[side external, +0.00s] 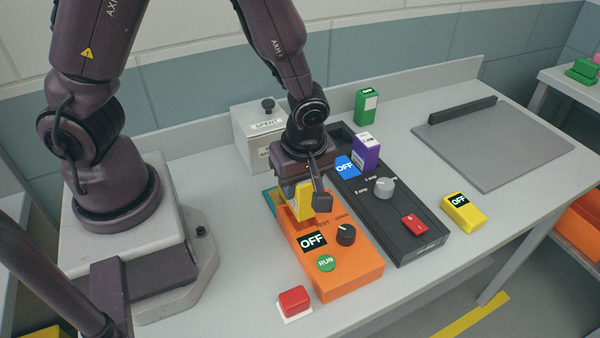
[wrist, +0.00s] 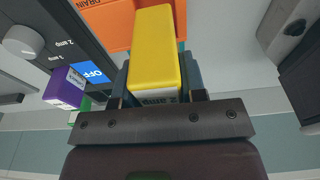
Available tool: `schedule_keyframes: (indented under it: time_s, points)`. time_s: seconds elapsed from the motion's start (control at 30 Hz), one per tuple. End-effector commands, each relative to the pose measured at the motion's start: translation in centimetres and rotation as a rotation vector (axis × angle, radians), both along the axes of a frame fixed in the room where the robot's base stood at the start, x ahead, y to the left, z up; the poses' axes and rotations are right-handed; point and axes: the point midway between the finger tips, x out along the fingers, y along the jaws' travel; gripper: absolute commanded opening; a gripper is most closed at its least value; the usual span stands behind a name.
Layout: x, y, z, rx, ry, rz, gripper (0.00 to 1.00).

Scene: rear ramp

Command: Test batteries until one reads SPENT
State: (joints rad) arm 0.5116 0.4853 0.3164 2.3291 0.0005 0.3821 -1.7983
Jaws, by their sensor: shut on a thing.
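My gripper (side external: 305,195) is shut on a yellow battery (side external: 303,200) at the back end of the orange tester (side external: 350,277). The wrist view shows the battery (wrist: 155,50) between the fingers, against the tester. I cannot tell whether it sits in a slot or is held just above. The tester's display (side external: 313,240) reads OFF. Its green RUN button (side external: 326,263) and black TEST/DRAIN knob (side external: 346,235) are clear. A purple battery (side external: 366,152) stands upright at the black unit (side external: 410,240), whose blue display reads OFF. A grey box (side external: 244,124) is labelled SPENT.
A green block (side external: 367,106) with a small display stands at the back. A yellow block (side external: 463,211) reading OFF lies right of the black unit. A red button (side external: 294,301) sits in front. A grey mat (side external: 500,150) with a black bar fills the right.

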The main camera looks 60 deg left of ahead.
Motion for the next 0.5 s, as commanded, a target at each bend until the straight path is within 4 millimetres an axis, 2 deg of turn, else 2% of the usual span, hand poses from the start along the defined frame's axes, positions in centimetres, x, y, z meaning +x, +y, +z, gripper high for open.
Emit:
schedule_keyframes:
  time_s: [0.5]
  points:
    - [0.0,0.0,-3.1,0.000,0.001,0.000,0.03]
